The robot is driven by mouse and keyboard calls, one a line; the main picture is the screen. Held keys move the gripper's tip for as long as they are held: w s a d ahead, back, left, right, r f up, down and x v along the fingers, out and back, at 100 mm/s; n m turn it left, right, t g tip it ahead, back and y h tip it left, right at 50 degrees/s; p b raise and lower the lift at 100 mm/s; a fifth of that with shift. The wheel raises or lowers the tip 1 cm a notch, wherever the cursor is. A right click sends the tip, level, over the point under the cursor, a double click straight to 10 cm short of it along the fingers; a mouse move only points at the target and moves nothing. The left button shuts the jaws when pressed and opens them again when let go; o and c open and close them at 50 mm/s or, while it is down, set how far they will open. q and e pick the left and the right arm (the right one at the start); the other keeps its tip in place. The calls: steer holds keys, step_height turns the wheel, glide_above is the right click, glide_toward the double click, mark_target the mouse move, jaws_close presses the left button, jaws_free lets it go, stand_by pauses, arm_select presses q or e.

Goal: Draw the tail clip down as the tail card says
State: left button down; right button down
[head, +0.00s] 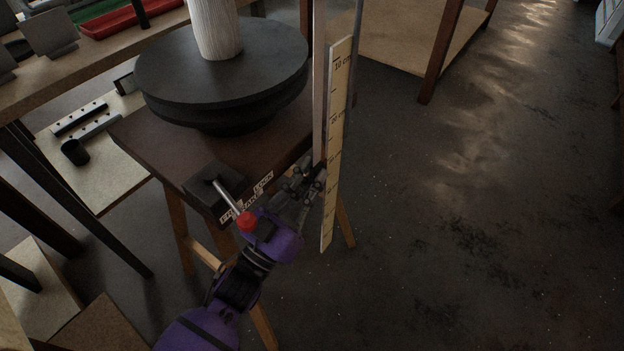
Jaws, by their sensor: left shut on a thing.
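My left gripper (314,176), on its purple arm, is shut at the front right edge of the dark stand, beside the upright rods and the scale board. It is shut on a small dark part that I take for the tail clip, mostly hidden by the fingers. The pale scale board (337,135) stands upright, slightly tilted in the picture, with centimetre marks; "10 cm" reads near its top. A pale upright rod (319,80) runs just left of it. No tail card can be made out. My right gripper is not in view.
A dark round turntable (222,75) carries a white ribbed cylinder (215,28) on the stand (150,135). A lever with a red knob (246,221) sits close to my left wrist, above small labels (247,198). Shelves stand left; the floor at right is clear.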

arm_select(q)
steer(key=shift+f, duration=0.1)
steer(key=c, duration=1.8)
jaws_free()
steer(key=shift+f, duration=0.15)
